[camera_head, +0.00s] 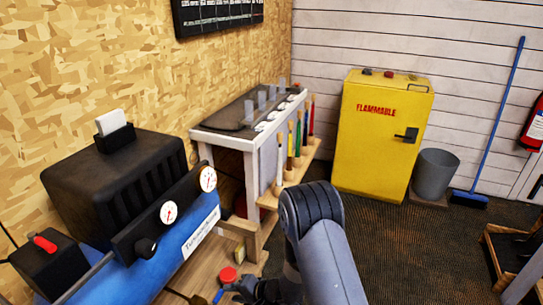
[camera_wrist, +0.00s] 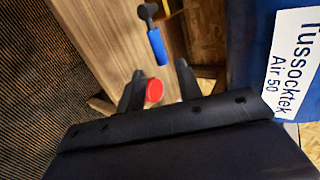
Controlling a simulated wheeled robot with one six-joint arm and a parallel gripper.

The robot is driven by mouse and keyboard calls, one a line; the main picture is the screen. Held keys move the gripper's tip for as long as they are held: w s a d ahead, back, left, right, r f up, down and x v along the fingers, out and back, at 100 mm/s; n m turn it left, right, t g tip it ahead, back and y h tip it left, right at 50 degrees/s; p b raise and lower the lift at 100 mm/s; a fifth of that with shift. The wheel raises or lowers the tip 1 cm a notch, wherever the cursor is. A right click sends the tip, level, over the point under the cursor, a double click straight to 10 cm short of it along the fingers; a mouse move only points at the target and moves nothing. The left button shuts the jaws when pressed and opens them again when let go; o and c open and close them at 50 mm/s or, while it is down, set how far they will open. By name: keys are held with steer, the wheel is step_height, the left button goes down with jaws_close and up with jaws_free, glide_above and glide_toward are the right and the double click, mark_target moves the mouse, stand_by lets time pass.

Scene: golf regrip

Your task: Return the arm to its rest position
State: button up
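My gripper (camera_head: 246,289) is low over the wooden bench, at the bottom of the head view. In the wrist view its two dark fingers (camera_wrist: 160,86) stand apart, with nothing seen pinched between them. A red round object (camera_wrist: 154,90) shows in the gap, nearer the left finger; a clear space separates it from the right finger. The head view shows this red object (camera_head: 228,274) just beyond the gripper on the wood. My arm reaches down from the middle of the head view and hides part of the bench and gripper.
A blue-handled tool (camera_wrist: 156,46) lies on the wooden bench (camera_wrist: 98,38). The blue and black Tussocktek compressor (camera_head: 192,241) stands close at left. Beyond are a rack (camera_head: 250,144) with several upright tools, a yellow flammables cabinet (camera_head: 376,150) and a grey bin (camera_head: 434,175). Open floor lies right of my arm.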

mark_target(220, 292)
steer(key=b+x, duration=0.1)
steer(key=x, duration=0.6)
steer(key=shift+s+f, duration=0.1)
steer(key=shift+b, duration=0.6)
steer(key=shift+d+r+n+t+h+b, duration=0.1)
steer(key=shift+r+n+t+h+b, duration=0.2)
steer(key=shift+r+n+t+b, duration=0.7)
steer(key=shift+f+m, duration=0.1)
steer(key=shift+m, duration=0.2)
